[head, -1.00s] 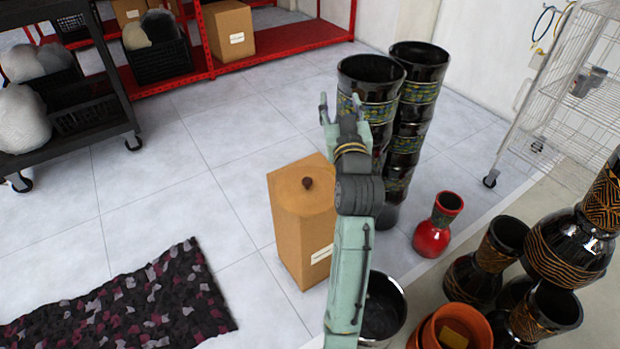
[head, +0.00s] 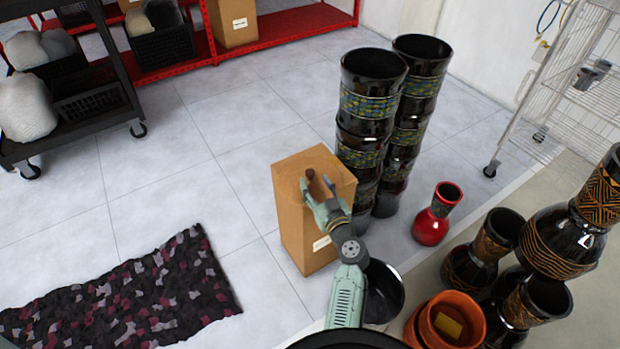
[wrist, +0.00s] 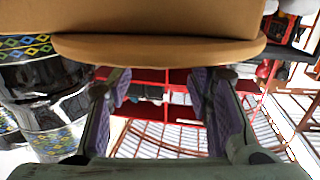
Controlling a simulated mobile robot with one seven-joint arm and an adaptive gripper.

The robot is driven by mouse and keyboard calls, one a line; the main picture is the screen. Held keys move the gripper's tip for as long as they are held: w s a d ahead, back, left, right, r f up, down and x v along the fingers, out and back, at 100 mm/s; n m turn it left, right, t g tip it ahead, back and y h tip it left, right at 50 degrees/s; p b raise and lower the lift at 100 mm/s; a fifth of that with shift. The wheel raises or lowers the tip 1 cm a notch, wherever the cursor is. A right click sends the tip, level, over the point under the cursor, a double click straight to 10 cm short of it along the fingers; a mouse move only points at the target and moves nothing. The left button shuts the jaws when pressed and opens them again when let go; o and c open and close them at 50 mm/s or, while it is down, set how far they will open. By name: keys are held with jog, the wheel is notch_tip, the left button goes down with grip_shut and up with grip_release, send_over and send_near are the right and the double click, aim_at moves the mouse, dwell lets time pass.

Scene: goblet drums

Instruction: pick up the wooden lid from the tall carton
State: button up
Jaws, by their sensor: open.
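The tall brown carton (head: 295,225) stands on the floor, with a white label low on its front. The round wooden lid (head: 292,180) lies on its top, close to the carton's own colour, with a small dark knob (head: 310,173). My gripper (head: 316,181) is open at the near side of the carton's top, fingers pointing towards the lid and knob. In the wrist view the lid (wrist: 160,50) shows as a thin tan disc against the carton (wrist: 160,16), beyond my two spread fingertips (wrist: 158,85). Nothing is between the fingers; the knob is not visible there.
Two tall stacks of black drums (head: 365,125) stand close on the carton's right. A red vase-shaped drum (head: 436,222), an orange pot (head: 450,315) and black goblet drums (head: 565,245) stand further right. A patterned mat (head: 130,295) lies left; floor (head: 200,170) between is clear.

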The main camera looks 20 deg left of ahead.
aim_at(311, 175)
jog(key=x, duration=0.1)
jog(key=p+x, duration=0.1)
jog(key=x, duration=0.1)
jog(key=p+x, duration=0.1)
jog(key=shift+w+a+r, duration=0.15)
jog(key=shift+w+r, duration=0.05)
jog(key=shift+r, duration=0.1)
jog(key=shift+w+a+f, duration=0.2)
jog(key=shift+w+a, duration=0.1)
jog(key=shift+w, duration=0.1)
jog(key=shift+c, duration=0.4)
grip_shut()
jog(key=shift+r, duration=0.1)
